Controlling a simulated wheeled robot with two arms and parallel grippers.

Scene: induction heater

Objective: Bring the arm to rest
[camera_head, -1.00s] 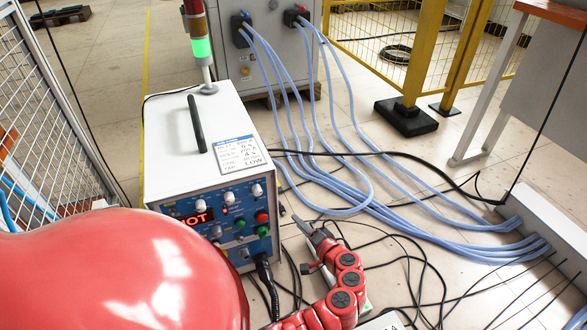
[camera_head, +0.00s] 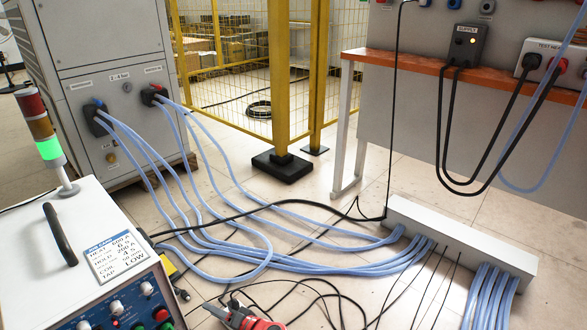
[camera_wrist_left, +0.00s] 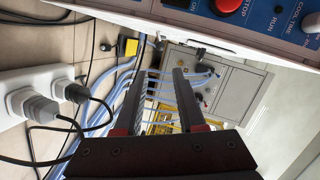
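My left gripper (camera_head: 238,318) shows only in part at the bottom edge of the head view, low in front of the heater box and above the floor cables. In the left wrist view its two dark fingers (camera_wrist_left: 160,95) stand apart with nothing between them. The white induction heater box (camera_head: 95,225) stands at the lower left of the head view, to the left of the gripper. Its blue panel with a red button (camera_wrist_left: 228,5) shows at the top right of the wrist view, apart from the fingers. My right gripper is in neither view.
Blue hoses (camera_head: 330,268) and black cables cross the floor from a grey cabinet (camera_head: 100,60) to a low grey duct (camera_head: 465,240). A bench (camera_head: 395,65) stands at the right, and a yellow post (camera_head: 280,75) at the back.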

